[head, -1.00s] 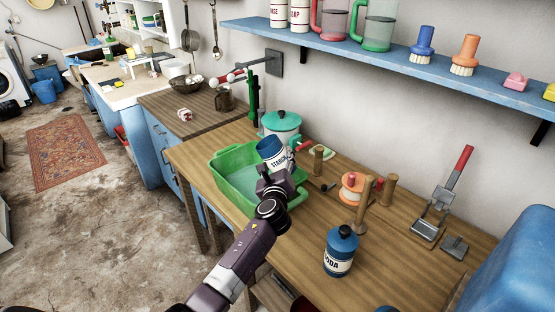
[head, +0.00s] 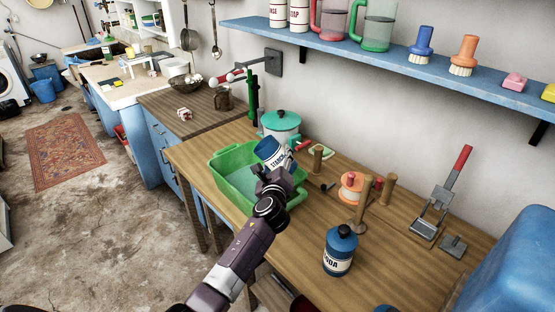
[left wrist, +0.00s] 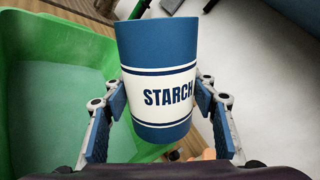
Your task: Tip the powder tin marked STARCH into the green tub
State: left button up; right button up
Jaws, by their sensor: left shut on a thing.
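The blue and white tin marked STARCH (head: 268,153) is in my left gripper (head: 274,178), tilted to the left above the right part of the green tub (head: 226,184). In the left wrist view the tin (left wrist: 158,50) sits between both fingers of the left gripper (left wrist: 160,88), with its label facing the camera. The tub (left wrist: 95,22) lies to the left of the tin there, with a smooth pale green surface inside. The tin's mouth is turned away, and no falling powder shows. My right gripper is not in view.
A white pot with a teal lid (head: 280,124) stands close behind the tub. A blue shelf (head: 400,62) runs above.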

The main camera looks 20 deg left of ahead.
pick_arm(q)
jog(key=shift+n, duration=0.8)
jog(key=shift+f+h, duration=0.1)
jog(key=shift+h, duration=0.2)
jog(key=shift+a+f+n, duration=0.15)
jog(key=shift+f+n, duration=0.05)
jog(key=shift+n, duration=0.9)
jog(key=shift+f+n+h, duration=0.35)
jog(key=shift+n+h, duration=0.05)
jog(key=shift+n, duration=0.4)
jog(key=shift+a, duration=0.1)
